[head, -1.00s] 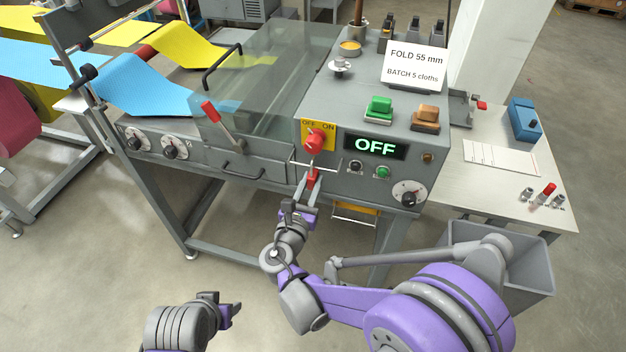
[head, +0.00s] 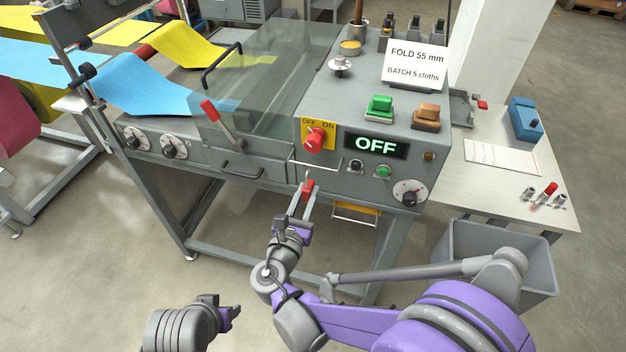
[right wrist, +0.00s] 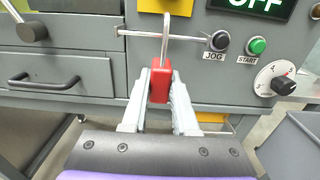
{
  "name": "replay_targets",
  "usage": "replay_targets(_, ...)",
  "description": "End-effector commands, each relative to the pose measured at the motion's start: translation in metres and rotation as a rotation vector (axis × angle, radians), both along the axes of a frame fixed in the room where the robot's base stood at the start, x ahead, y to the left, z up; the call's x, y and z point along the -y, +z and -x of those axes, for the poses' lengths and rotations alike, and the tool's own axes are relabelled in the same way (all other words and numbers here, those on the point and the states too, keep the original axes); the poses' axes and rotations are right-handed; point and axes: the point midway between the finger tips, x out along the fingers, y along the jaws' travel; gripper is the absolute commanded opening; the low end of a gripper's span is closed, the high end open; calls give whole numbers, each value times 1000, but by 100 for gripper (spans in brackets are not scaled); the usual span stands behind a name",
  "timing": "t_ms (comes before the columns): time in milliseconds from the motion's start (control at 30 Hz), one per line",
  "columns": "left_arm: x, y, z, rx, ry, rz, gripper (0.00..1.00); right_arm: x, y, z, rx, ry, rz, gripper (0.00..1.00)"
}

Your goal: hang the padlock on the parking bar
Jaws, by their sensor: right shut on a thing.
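The padlock has a red body (head: 308,188) and a thin metal shackle pointing up. My right gripper (head: 304,200) is shut on its body; the right wrist view shows the red body (right wrist: 160,82) between the two fingers. The parking bar (head: 328,168) is a thin metal rod across the machine front, below the red switch; it also shows in the right wrist view (right wrist: 190,36). There the shackle crosses in front of the bar, but whether it is around it cannot be told. In the head view the padlock is just below the bar. My left gripper (head: 231,314) is low, away from the machine.
The red rotary switch (head: 314,143) on its yellow plate sits just above the bar. The JOG (head: 356,166) and START (head: 383,171) buttons are to its right, under the OFF display (head: 375,146). A grey bin (head: 540,262) stands at right.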

Motion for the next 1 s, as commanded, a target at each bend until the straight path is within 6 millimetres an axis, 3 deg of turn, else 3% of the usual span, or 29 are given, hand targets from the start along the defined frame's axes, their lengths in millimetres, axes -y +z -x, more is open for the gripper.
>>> replay_targets(600,0,-6,1,-2,0,0,50,-8,0,24,0,2,1,0)
replay_targets(1000,0,-6,1,-2,0,0,50,-9,0,27,0,0,1,0)
